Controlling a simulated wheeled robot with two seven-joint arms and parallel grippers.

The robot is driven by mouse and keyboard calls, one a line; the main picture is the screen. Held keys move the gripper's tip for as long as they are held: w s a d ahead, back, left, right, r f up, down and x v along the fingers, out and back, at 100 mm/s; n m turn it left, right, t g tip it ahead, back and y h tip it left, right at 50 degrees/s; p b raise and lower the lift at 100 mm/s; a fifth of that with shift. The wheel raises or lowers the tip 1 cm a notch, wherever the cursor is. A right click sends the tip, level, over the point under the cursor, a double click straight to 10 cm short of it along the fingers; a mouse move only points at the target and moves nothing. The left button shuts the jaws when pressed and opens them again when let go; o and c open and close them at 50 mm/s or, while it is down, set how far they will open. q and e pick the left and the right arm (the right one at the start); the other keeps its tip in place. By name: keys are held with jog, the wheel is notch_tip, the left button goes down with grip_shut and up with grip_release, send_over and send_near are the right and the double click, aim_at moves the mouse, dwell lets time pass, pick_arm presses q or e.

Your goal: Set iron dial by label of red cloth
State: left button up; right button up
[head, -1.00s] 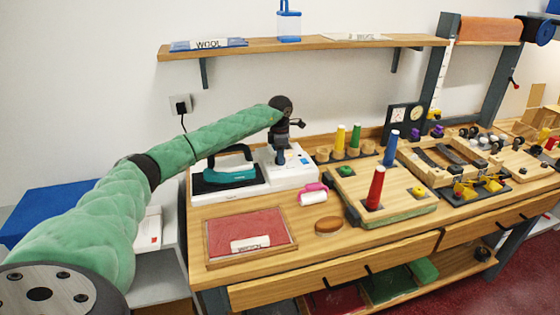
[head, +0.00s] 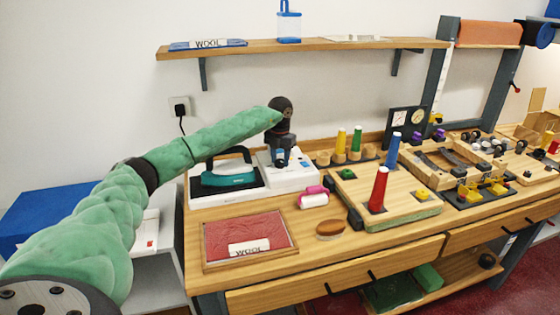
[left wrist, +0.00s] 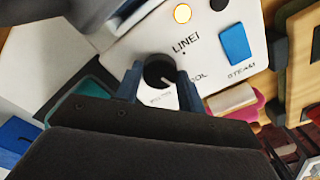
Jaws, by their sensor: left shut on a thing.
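The red cloth (head: 268,228) lies flat in a wooden tray at the front left of the counter. Its white label (head: 249,248) reads WOOL. The teal iron (head: 230,179) rests on a dark plate of the white station behind it. My left gripper (head: 284,158) points down at the station's control panel. In the left wrist view its fingers (left wrist: 158,82) are shut on the round black dial (left wrist: 157,68), which carries a pale pointer line. LINEN is printed above right of the dial and a partly hidden "OL" beside it. My right gripper is out of view.
A blue button (left wrist: 235,45) and a lit yellow lamp (left wrist: 182,13) are on the panel. A pink lint roller (head: 313,197), a brown brush (head: 330,229) and a board with coloured cones (head: 405,205) stand to the right. A shelf (head: 300,47) hangs above.

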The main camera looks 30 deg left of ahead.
pick_arm(q)
jog(key=shift+n, duration=1)
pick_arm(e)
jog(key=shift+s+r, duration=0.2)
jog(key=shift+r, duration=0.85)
pick_arm(q)
jog(key=o, duration=1)
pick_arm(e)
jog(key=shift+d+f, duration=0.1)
